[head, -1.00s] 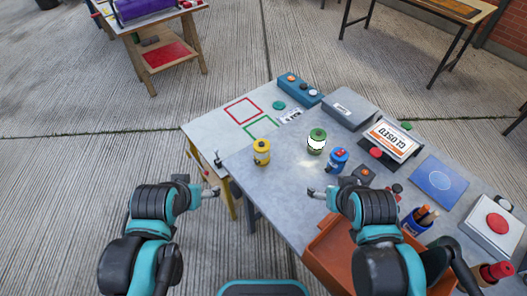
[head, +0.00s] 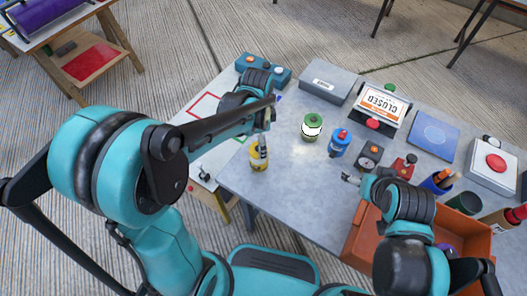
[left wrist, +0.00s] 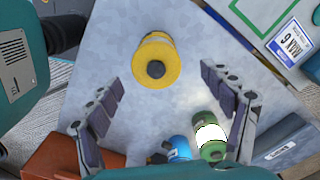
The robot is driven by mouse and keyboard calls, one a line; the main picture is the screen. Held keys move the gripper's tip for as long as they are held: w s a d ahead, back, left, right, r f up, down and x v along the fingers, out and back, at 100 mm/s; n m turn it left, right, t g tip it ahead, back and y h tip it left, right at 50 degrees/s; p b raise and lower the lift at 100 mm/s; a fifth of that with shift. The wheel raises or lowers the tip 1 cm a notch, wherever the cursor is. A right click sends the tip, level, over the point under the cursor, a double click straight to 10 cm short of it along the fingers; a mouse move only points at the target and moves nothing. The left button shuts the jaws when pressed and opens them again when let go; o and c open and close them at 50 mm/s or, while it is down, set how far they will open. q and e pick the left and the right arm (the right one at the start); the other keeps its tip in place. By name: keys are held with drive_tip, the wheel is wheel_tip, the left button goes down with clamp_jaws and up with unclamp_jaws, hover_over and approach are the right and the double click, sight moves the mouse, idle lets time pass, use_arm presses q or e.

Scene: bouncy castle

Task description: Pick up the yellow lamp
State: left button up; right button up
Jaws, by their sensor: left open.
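The yellow lamp (head: 259,160), a short cylinder with a dark knob on top, stands upright near the left edge of the grey table. My left gripper (head: 263,143) is above it and hides part of its top in the head view. In the left wrist view the lamp (left wrist: 156,60) appears from above, just beyond the fingertips and between their lines. The left gripper (left wrist: 160,80) is open and empty, its fingers spread to either side. My right gripper (head: 350,178) is over the table near the orange bin; its jaw opening is too small to tell.
A green lamp (head: 312,127) and a blue lamp (head: 339,143) stand to the right on the grey table (head: 290,180). An orange bin (head: 362,232) sits at the front. A grey box (head: 330,83) and CLOSED sign (head: 380,104) stand behind. Bare tabletop lies between lamp and bin.

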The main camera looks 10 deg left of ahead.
use_arm(q)
wheel_tip(320, 180, down, 2)
drive_tip(key=shift+d+f+b, duration=0.1)
drive_tip(key=shift+b, duration=0.3)
drive_tip(key=f+b, duration=0.1)
drive_tip(key=f, duration=0.2)
drive_tip(key=f+b, duration=0.1)
drive_tip(key=shift+s+f+b, duration=0.2)
drive_tip(key=shift+s+b, duration=0.05)
drive_tip(key=shift+b, duration=0.1)
drive_tip(key=shift+f, duration=0.4)
drive_tip(key=shift+r, duration=0.1)
drive_tip(key=shift+c, duration=0.9)
drive_tip(key=c, duration=1.4)
